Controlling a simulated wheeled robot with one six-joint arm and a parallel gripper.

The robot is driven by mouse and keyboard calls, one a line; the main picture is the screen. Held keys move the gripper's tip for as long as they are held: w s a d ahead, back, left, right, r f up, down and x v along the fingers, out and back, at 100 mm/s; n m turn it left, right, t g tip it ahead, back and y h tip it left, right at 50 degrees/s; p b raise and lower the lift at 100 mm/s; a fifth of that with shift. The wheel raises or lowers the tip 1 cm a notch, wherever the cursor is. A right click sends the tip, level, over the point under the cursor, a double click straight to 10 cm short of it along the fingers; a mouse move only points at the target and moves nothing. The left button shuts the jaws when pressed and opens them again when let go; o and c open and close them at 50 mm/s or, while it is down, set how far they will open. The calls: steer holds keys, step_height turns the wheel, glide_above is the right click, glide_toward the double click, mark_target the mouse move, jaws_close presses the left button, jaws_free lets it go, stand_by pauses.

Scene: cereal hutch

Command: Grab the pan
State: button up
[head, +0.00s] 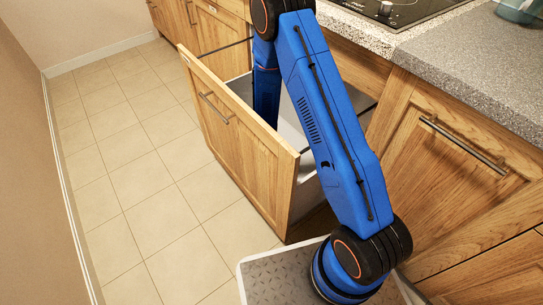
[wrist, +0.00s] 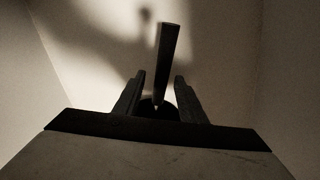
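In the wrist view, a dark, long handle (wrist: 168,58), which looks like the pan's, stands out between the two fingers of my gripper (wrist: 160,76). The fingers are apart, with a visible gap on each side of the handle, and I see no contact. A dark rounded part (wrist: 147,107) shows low between the fingers; the rest of the pan is hidden. In the head view, my arm reaches down into the open wooden drawer (head: 243,140), and the gripper and pan are hidden there.
Pale drawer walls (wrist: 285,70) rise close on both sides in the wrist view. The drawer stands out over the tiled floor (head: 150,190). A stone counter (head: 480,60) with a black hob (head: 395,8) runs along the right. The floor at left is clear.

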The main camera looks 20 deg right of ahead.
jaws_close()
